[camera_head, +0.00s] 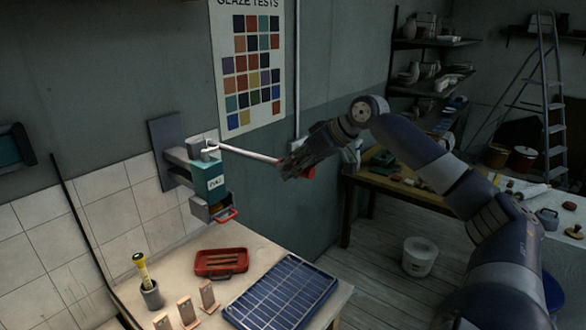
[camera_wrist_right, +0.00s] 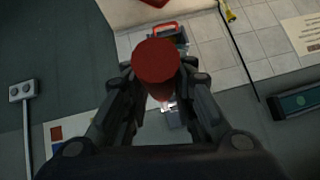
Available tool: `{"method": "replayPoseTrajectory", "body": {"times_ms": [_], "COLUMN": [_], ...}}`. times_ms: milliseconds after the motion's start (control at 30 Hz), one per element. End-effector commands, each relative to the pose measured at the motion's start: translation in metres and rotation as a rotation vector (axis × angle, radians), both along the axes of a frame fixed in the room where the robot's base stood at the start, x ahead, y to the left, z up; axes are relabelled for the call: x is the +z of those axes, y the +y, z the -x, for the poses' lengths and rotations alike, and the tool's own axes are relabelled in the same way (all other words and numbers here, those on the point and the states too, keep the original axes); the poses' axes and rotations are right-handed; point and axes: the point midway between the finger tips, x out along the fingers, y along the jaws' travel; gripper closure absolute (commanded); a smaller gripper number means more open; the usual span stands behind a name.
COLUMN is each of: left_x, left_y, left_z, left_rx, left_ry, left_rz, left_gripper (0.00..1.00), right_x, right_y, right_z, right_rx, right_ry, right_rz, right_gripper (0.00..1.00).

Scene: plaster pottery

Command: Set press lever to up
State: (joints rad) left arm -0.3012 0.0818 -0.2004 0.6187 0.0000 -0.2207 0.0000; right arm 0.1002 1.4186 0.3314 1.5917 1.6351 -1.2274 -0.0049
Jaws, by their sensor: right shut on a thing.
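The wall press (camera_head: 208,178) is a grey and teal box mounted on the tiled wall above the bench. Its lever (camera_head: 246,153) is a pale rod that runs right from the press top, sloping slightly down, and ends in a red knob (camera_head: 308,172). My right gripper (camera_head: 296,168) is at the lever's outer end, shut on the knob. In the right wrist view the red knob (camera_wrist_right: 156,62) sits between the two fingers and hides much of the rod and press behind it. My left gripper is not in view.
A glaze chart (camera_head: 250,70) hangs behind the lever. A white bucket (camera_head: 419,256) stands on the floor.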

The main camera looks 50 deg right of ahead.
Motion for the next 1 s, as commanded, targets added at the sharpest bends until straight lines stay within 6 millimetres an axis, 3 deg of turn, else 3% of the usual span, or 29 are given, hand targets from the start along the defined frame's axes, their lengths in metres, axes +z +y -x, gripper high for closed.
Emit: {"method": "replayPoseTrajectory", "body": {"times_ms": [67,100,167,200,667,800,1000], "left_x": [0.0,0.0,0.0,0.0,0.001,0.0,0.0], "left_y": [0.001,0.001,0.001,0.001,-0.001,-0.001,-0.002], "left_z": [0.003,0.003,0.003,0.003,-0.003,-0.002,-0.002], "left_rx": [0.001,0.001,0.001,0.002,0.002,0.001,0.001], "left_ry": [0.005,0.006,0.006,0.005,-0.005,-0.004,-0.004], "left_rz": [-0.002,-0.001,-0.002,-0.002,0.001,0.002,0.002], "left_gripper": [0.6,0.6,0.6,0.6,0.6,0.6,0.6], "right_x": [0.007,0.008,0.008,0.007,0.01,0.021,0.053], "right_y": [-0.001,-0.001,-0.001,-0.001,-0.001,-0.005,-0.013], "right_z": [-0.002,-0.002,-0.002,-0.002,0.004,0.016,0.047], "right_rx": [-0.004,-0.003,-0.003,-0.004,0.0,-0.002,-0.002], "right_ry": [-0.018,-0.019,-0.02,-0.019,-0.013,-0.015,-0.019], "right_rz": [0.002,0.002,0.002,0.002,-0.001,-0.003,0.0], "right_gripper": [1.0,0.71,0.58,0.55,0.55,0.55,0.55]}}
